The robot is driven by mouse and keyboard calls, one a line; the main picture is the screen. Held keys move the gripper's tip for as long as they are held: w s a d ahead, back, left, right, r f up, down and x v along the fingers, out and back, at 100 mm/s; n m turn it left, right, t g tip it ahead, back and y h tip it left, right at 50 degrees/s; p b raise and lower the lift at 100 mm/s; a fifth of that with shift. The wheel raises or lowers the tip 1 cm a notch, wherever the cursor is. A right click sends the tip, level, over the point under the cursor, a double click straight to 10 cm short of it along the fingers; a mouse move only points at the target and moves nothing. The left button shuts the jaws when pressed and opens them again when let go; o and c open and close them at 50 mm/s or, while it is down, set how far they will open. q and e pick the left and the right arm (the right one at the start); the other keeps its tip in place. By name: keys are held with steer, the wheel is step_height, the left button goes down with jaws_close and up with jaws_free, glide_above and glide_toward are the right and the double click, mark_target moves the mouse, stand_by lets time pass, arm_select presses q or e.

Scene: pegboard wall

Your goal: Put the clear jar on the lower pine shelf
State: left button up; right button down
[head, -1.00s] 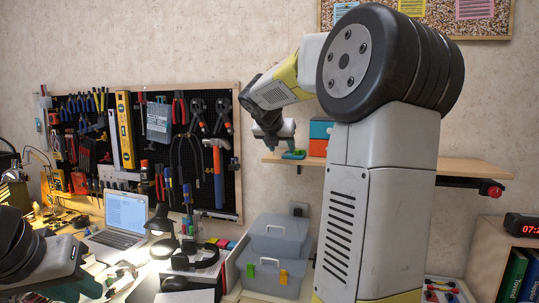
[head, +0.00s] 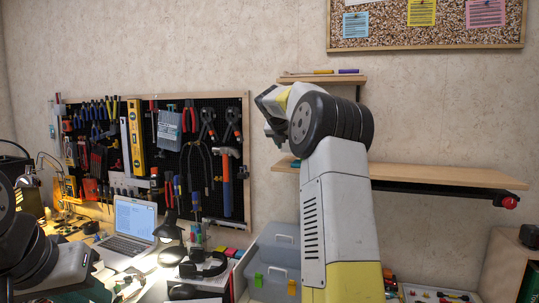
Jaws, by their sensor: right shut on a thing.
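My right gripper (head: 276,137) is at the end of the arm that rises through the middle of the view, small and partly hidden by its own wrist. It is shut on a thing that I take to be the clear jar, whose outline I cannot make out. It is above and at the left end of the lower pine shelf (head: 440,177), apart from the wood. My arm covers part of this shelf. My left arm is at the lower left; its gripper (head: 128,284) is hard to tell from the desk clutter.
A small upper shelf (head: 346,80) holds pens. A teal thing (head: 296,163) lies at the lower shelf's left end. The shelf's right part is bare, with a red knob (head: 509,202) below its end. A tool pegboard (head: 240,190) hangs left; a grey toolbox (head: 270,262) stands below.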

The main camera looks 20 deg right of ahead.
mark_target(286, 151)
steer(key=shift+w+f, duration=0.15)
steer(key=shift+f, duration=1.6)
steer(key=c, duration=0.6)
jaws_free()
steer(key=shift+f, duration=0.2)
steer(key=shift+c, duration=0.2)
